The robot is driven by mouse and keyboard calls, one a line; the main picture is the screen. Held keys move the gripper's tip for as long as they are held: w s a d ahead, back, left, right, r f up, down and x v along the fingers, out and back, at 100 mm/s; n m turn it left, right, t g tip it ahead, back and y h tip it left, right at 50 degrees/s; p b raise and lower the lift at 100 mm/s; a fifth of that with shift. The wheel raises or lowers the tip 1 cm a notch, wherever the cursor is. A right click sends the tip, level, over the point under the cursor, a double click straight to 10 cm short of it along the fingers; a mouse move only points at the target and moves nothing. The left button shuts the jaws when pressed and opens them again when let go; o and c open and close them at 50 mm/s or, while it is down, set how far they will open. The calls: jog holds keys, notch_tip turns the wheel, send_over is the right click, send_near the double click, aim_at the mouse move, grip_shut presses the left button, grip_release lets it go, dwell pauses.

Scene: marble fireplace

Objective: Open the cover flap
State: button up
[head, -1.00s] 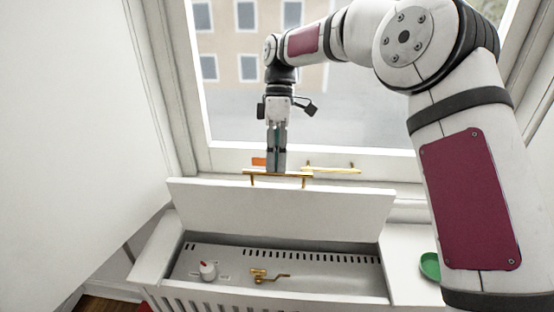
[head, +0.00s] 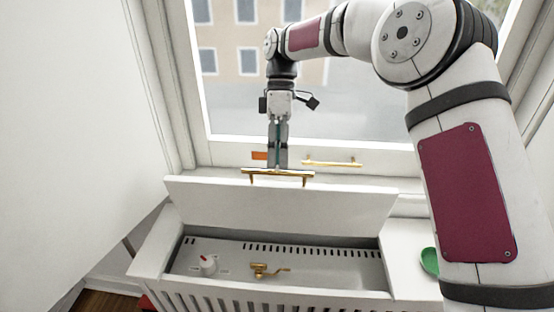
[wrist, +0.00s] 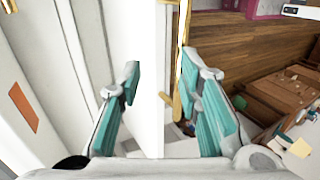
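The cover flap (head: 290,205) is a white panel standing raised, near upright, at the back of a white radiator-like box below the window. A gold bar handle (head: 278,173) is on its upper edge. My gripper (head: 278,163) points down at this handle. In the wrist view, my gripper (wrist: 163,105) is open. Its two teal-padded fingers straddle the flap's edge (wrist: 150,90) and the gold handle (wrist: 180,80). The handle is close to the right finger; I cannot tell if they touch.
The open box interior (head: 330,270) holds a white knob with a red mark (head: 208,264) and a brass valve (head: 260,270). A gold window handle (head: 332,163) is behind the flap. A green dish (head: 429,261) lies to the right. A white wall (head: 70,130) stands left.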

notch_tip(320, 180, up, 9)
jog(key=shift+s+a+f, duration=0.15)
jog(key=shift+s+f, duration=0.05)
jog(key=shift+c, duration=0.6)
